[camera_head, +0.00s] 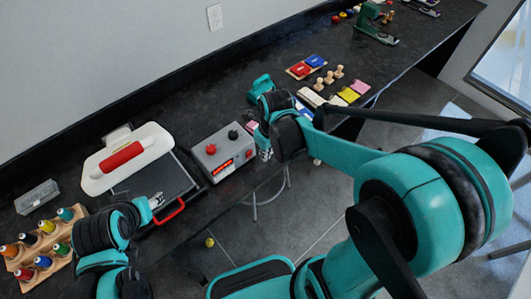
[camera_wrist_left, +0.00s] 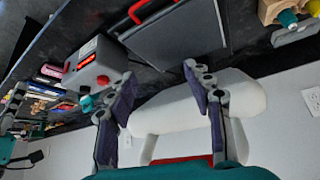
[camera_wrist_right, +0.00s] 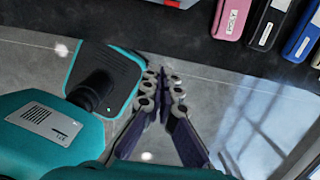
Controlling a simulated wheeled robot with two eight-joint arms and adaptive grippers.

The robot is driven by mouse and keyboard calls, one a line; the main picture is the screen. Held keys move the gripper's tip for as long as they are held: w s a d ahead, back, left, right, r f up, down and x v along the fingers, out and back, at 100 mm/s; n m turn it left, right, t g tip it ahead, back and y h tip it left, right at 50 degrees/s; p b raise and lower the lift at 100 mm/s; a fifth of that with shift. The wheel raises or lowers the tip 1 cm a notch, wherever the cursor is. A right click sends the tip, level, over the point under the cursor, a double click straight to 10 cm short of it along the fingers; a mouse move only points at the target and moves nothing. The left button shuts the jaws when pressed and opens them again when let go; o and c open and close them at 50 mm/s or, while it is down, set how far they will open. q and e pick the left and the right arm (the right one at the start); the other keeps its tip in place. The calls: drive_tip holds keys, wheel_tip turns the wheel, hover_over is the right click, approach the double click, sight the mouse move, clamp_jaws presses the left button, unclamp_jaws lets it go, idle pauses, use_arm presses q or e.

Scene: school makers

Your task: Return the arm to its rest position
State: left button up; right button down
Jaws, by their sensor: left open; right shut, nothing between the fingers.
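My right arm reaches in from the right of the head view. Its gripper (camera_head: 265,154) is small and partly hidden there, near the front edge of the dark workbench (camera_head: 225,108). In the right wrist view the right gripper (camera_wrist_right: 163,88) is shut and empty, with grey floor behind its fingers. My left arm stands at the lower left of the head view, and its gripper (camera_head: 156,201) is near the black plate of the white heat press. In the left wrist view the left gripper (camera_wrist_left: 150,90) is open with nothing held.
The white press (camera_head: 98,178) with a red handle (camera_head: 122,156) and a grey control box (camera_head: 222,149) stand on the bench. Pink (camera_wrist_right: 233,17) and blue (camera_wrist_right: 268,25) cases lie near the bench edge.

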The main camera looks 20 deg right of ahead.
idle(0.3)
drive_tip(key=s+r+n+t, duration=0.2)
drive_tip(key=s+r+n, duration=0.1)
drive_tip(key=n, duration=1.3)
drive_tip(key=s+r+n+t+b, duration=0.1)
drive_tip(key=s+r+n+t, duration=0.2)
drive_tip(key=n, duration=1.2)
drive_tip(key=shift+s+d+r+n+t+h, duration=0.35)
drive_tip(key=shift+s+r, duration=0.45)
drive_tip(key=shift+s, duration=0.35)
